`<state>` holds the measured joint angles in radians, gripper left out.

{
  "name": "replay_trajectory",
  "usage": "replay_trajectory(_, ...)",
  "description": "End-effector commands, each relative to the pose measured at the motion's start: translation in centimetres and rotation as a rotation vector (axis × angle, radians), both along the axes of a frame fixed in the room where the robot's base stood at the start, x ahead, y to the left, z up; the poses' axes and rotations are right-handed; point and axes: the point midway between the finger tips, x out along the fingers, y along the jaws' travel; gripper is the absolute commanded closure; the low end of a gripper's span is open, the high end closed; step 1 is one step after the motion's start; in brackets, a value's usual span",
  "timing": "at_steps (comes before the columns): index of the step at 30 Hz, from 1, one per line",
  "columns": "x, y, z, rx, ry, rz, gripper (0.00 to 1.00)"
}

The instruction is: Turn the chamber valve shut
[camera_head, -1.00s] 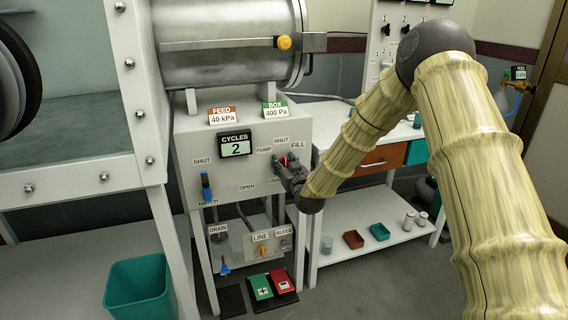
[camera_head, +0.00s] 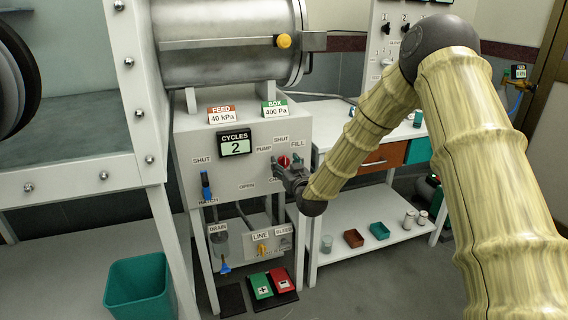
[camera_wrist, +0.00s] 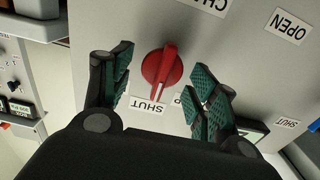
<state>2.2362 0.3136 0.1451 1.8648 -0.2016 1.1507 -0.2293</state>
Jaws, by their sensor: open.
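The chamber valve is a red knob (camera_wrist: 162,66) on the grey panel, below the chamber. In the wrist view its bar handle has a white-marked end that points at the SHUT label (camera_wrist: 148,105). Part of the red knob also shows in the head view (camera_head: 284,160), behind my gripper. My gripper (camera_wrist: 163,88) is open, with one finger on each side of the knob and visible gaps between. In the head view my gripper (camera_head: 288,172) is at the panel's right side. The CHAMBER label (camera_wrist: 210,4) is only partly visible.
A blue hatch handle (camera_head: 206,186) is left on the same panel. A lower panel carries a yellow line valve (camera_head: 262,248) and a blue drain handle (camera_head: 224,267). Green (camera_head: 261,286) and red (camera_head: 283,280) pedals lie below. A shelf (camera_head: 340,263) stands to the right.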

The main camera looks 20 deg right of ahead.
Motion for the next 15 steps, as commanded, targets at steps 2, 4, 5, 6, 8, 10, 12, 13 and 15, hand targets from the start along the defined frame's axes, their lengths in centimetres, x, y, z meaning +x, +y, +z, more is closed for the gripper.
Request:
replay_trajectory(2,-1.3,-0.1,0.0,0.0,0.002,0.0,0.41)
replay_trajectory(4,-2.6,-0.1,0.0,0.0,0.003,0.0,0.41)
replay_trajectory(5,-3.2,-0.1,0.0,0.001,0.003,0.0,0.41)
replay_trajectory(6,-4.0,-0.1,0.0,0.001,0.001,0.0,0.41)
replay_trajectory(8,-5.1,-0.2,0.0,0.001,0.002,0.001,0.41)
replay_trajectory(10,-6.3,-0.2,-0.1,0.0,0.003,0.001,0.41)
replay_trajectory(12,-7.5,-0.3,0.0,0.0,0.001,0.0,0.41)
replay_trajectory(13,-7.9,-0.3,0.0,0.0,0.001,0.0,0.41)
replay_trajectory(15,-8.8,-0.3,-0.1,0.001,0.002,0.001,0.41)
